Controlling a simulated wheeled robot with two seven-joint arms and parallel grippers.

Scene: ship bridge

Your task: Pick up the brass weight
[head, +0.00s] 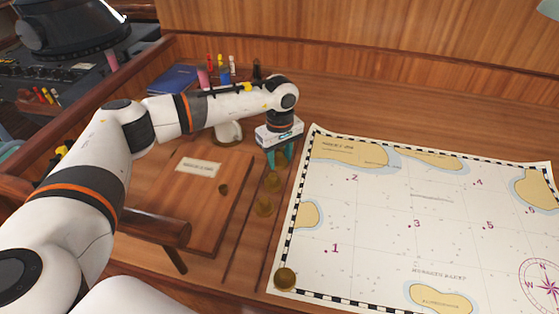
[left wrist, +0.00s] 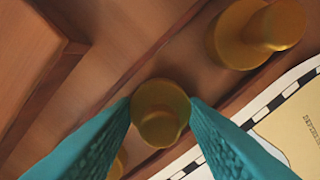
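Several brass weights stand in a row on the wooden desk along the chart's left edge. In the head view, my left gripper (head: 279,155) points down at the far end of this row, with its teal fingers around a brass weight (head: 281,160). In the left wrist view, the fingers stand on either side of this knobbed weight (left wrist: 159,110), with the left gripper (left wrist: 160,102) apart by about its width. I cannot tell whether they touch it. Nearby are a second weight (head: 272,181) and a third (head: 264,206). My right gripper is not in view.
The nautical chart (head: 440,225) lies right of the row, with another brass weight (head: 285,278) on its near left corner. A larger weight (left wrist: 250,35) stands close by in the left wrist view. A labelled wooden panel (head: 200,195) and blue book (head: 172,78) are to the left.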

